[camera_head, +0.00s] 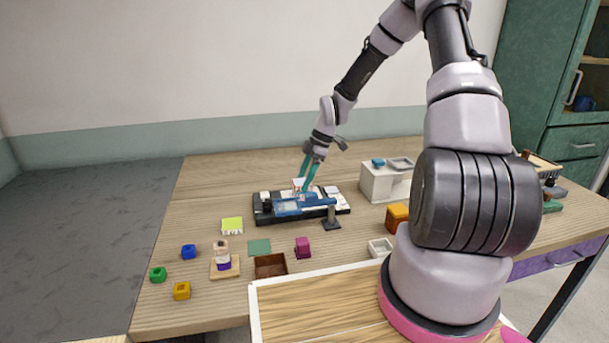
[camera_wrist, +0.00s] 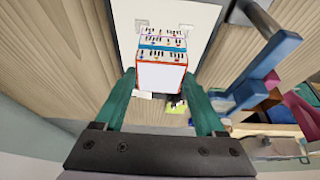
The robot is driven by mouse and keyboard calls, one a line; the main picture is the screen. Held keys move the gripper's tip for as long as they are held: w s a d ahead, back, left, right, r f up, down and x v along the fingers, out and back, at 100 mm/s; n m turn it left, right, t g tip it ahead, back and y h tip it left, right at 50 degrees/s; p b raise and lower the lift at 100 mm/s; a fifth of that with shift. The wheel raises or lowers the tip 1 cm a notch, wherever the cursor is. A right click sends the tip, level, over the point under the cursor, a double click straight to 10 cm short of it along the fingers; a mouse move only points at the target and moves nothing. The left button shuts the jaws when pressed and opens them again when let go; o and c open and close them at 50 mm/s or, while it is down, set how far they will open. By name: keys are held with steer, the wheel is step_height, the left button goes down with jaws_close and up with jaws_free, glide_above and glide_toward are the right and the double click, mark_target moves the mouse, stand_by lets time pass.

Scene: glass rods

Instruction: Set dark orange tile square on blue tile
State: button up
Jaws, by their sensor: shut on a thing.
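My gripper (camera_head: 306,184) has its teal fingers pointing down over the dark device at the middle of the table. In the wrist view my gripper (camera_wrist: 160,80) is shut on a white-faced tile with a dark orange rim, the dark orange tile (camera_wrist: 160,77), which sits between the fingertips. Just beyond it is a blue band with black marks, seemingly the edge of the blue tile (camera_wrist: 162,48). More marked bands with orange and purple lines lie beyond that. I cannot tell whether the held tile touches the blue one. In the head view the tiles at the fingertips are too small to tell apart.
A blue bar-like part (camera_head: 305,204) lies along the dark device (camera_head: 264,219), close to my fingers. A dark post (camera_head: 331,216) stands at its front right. A white box (camera_head: 383,184) is to the right. Small blocks and a brown tray (camera_head: 270,266) lie in front.

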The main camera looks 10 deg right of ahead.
steer(key=o, duration=1.5)
steer(key=s+d+r+m+t+h, duration=0.1)
steer(key=s+d+r+m, duration=0.2)
steer(key=r, duration=0.7)
steer(key=s+d+r+m+h, duration=0.2)
steer(key=s+r+m, duration=0.1)
steer(key=r, duration=0.7)
steer(key=s+r+m+t, duration=0.2)
steer(key=s+r+m, duration=0.3)
steer(key=s, duration=0.2)
steer(key=s+r+m+t, duration=0.2)
steer(key=s+r+m, duration=0.3)
steer(key=s+r, duration=0.1)
steer(key=s+r+m+t, duration=0.2)
steer(key=s+r+m, duration=0.4)
steer(key=s, duration=0.2)
steer(key=shift+s+d+y, duration=0.1)
steer(key=shift+y, duration=0.2)
